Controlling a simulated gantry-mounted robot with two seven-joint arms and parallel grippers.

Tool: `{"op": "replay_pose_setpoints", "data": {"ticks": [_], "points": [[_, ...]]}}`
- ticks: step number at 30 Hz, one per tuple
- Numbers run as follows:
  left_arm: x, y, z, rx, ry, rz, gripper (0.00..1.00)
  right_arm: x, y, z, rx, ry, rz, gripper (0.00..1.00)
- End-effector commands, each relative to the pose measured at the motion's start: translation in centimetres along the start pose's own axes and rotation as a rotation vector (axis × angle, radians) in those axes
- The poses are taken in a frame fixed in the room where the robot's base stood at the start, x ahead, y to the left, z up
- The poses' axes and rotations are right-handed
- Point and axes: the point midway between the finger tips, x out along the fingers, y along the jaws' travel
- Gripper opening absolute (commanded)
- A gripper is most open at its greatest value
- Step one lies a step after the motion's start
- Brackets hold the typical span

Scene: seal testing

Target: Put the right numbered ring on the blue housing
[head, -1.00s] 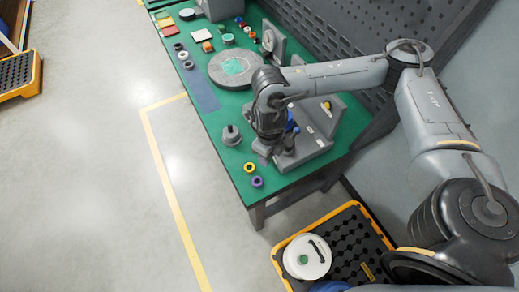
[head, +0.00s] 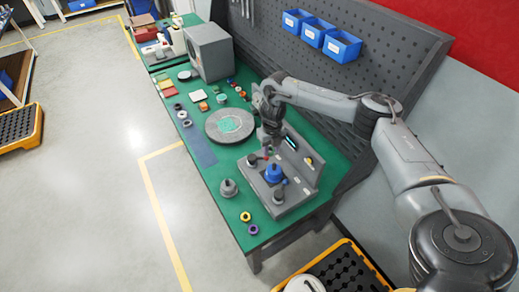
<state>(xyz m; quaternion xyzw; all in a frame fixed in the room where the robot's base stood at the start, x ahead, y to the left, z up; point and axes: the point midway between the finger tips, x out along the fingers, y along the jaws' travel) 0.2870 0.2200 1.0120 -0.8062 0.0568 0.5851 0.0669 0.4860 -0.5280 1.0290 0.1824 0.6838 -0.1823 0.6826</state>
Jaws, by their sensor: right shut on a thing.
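The blue housing (head: 273,174) stands upright on a grey fixture (head: 298,193) on the green bench. My right gripper (head: 268,152) hangs just behind and above the housing, apart from it as far as I can see. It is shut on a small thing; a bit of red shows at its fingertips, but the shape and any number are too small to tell. A yellow ring (head: 245,216) and a purple ring (head: 253,229) lie at the bench's front end. A few dark and pale rings (head: 182,115) lie along the left edge. My left gripper is out of view.
A round grey turntable (head: 213,135) with a green centre lies left of the gripper. A grey knobbed part (head: 229,188) stands left of the fixture. A grey box (head: 209,52) and several small coloured parts are farther back. A pegboard (head: 330,85) with blue bins runs along the right.

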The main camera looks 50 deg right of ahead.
Motion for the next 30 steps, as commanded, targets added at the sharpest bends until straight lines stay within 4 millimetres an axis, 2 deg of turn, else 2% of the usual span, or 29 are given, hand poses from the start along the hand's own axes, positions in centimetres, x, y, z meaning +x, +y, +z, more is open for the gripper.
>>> {"op": "replay_pose_setpoints", "data": {"ticks": [1, 3, 13, 30], "points": [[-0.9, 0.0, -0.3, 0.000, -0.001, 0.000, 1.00, -0.3, -0.5, -0.5, 0.009, 0.005, -0.002, 0.08], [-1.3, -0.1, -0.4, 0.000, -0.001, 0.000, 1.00, -0.1, -0.6, -0.9, 0.010, 0.004, -0.002, 0.08], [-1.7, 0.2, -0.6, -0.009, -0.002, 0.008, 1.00, 0.8, -1.1, -2.0, 0.008, 0.000, 0.000, 0.08], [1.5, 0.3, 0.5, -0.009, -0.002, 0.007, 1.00, 4.5, -1.2, -2.1, 0.007, -0.001, 0.000, 0.08]]}}
